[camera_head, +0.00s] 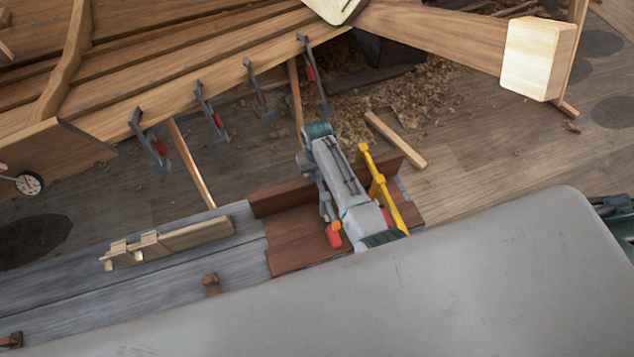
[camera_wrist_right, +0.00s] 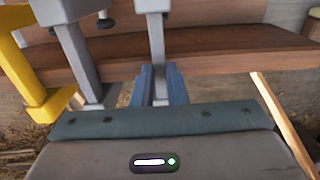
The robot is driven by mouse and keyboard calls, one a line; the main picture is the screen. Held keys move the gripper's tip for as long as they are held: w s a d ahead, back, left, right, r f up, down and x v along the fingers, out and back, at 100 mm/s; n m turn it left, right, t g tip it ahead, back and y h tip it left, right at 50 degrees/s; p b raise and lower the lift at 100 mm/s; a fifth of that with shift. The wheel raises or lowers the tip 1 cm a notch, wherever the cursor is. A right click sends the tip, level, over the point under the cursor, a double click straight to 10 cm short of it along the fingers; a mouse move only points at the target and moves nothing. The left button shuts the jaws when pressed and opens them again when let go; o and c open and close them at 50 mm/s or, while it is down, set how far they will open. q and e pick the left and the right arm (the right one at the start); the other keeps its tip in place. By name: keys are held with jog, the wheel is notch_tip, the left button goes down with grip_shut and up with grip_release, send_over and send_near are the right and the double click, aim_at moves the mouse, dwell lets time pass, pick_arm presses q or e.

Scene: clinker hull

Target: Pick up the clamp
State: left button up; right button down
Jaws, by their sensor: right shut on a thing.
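My right gripper (camera_head: 310,168) is over the reddish-brown wooden tray (camera_head: 285,239). In the right wrist view its blue fingertips (camera_wrist_right: 159,84) are shut on the grey bar of a clamp (camera_wrist_right: 157,43). This clamp (camera_head: 325,200) also shows in the head view, partly hidden by my arm, with red at its lower end. A yellow clamp (camera_head: 377,186) stands just right of my arm, apart from my gripper. In the wrist view, the yellow clamp (camera_wrist_right: 32,85) and another grey clamp (camera_wrist_right: 77,50) are left of the held bar. I cannot tell whether the held clamp touches the tray. My left gripper is not in view.
Several grey clamps with red handles hang along the hull plank (camera_head: 200,85) at upper left. A light wooden jig (camera_head: 185,240) lies on the grey bench (camera_head: 100,295), left of the tray. A wood strip (camera_head: 395,138) and shavings lie on the floor beyond. A dial gauge (camera_head: 29,183) is at far left.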

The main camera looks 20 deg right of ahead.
jog(key=shift+w+r, duration=0.1)
jog(key=shift+r, duration=0.45)
notch_tip(320, 180, up, 17)
jog(key=b, duration=0.1)
dwell(0.5)
